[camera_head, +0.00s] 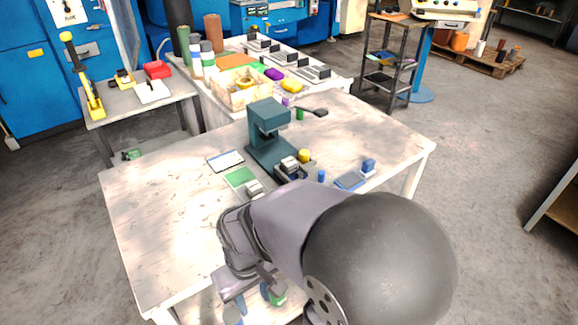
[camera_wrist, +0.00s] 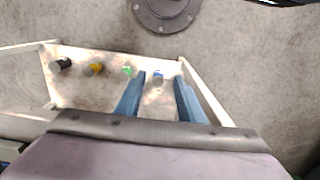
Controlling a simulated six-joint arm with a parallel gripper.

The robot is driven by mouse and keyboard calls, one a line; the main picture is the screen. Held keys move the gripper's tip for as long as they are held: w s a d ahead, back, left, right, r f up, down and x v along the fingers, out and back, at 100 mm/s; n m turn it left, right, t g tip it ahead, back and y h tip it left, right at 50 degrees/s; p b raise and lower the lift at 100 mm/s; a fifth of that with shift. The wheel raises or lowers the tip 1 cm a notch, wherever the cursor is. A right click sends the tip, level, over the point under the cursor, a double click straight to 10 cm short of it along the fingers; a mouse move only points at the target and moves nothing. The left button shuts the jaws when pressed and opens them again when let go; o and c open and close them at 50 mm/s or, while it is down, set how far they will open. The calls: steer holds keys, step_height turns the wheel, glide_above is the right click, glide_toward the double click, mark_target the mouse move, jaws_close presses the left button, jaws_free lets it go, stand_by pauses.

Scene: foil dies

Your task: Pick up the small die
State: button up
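In the wrist view, several small pieces stand in a row on a pale tray or shelf (camera_wrist: 75,95): a black one (camera_wrist: 62,64), a yellow one (camera_wrist: 95,68), a green one (camera_wrist: 127,71) and a blue one (camera_wrist: 158,75). I cannot tell which is the small die. My gripper (camera_wrist: 160,85) is open, its two blue fingers apart; the blue piece shows between and beyond the fingertips, and I see no contact. In the head view my gripper (camera_head: 252,299) is at the lower edge, past the worktable's front, with a green piece (camera_head: 279,299) beside it.
A teal press (camera_head: 265,128) stands on the worktable (camera_head: 150,220). The table's left part is clear. In the wrist view, a round grey base (camera_wrist: 165,12) stands on the floor.

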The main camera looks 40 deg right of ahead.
mark_target(289, 162)
stand_by(0.4)
steer(key=shift+o, duration=0.7)
steer(key=w+d+r+n+h, duration=0.1)
steer(key=w+d+n+h, duration=0.1)
steer(key=w+d+n, duration=0.1)
steer(key=w+d+r+n+g+h+p, duration=0.1)
steer(key=w+d+r+n+h, duration=0.1)
steer(key=w+d, duration=0.4)
steer(key=w+d+r+n+h+p, duration=0.1)
steer(key=w+d+r+n+h, duration=0.1)
steer(key=w+d+n, duration=0.3)
steer(key=shift+w+d+r+n+g+h, duration=0.1)
steer(key=shift+w+n+g+h, duration=0.2)
steer(key=shift+n+h, duration=0.35)
steer(key=w+d+r+n+h, duration=0.1)
steer(key=w+d+n+h, duration=0.1)
steer(key=w, duration=0.2)
steer(key=w+d+r+n+t+h, duration=0.1)
steer(key=w+d+r+n+h, duration=0.1)
steer(key=w, duration=0.2)
steer(key=w+d+r+n+h, duration=0.1)
steer(key=w+d+n+h, duration=0.1)
steer(key=w, duration=0.1)
steer(key=shift+w+r+n+t, duration=0.15)
steer(key=shift+w+n+t, duration=0.15)
steer(key=shift+w+n, duration=0.1)
steer(key=shift+p+x, duration=1)
steer(key=shift+x, duration=2.65)
steer(key=shift+w, duration=0.15)
steer(key=c, duration=1)
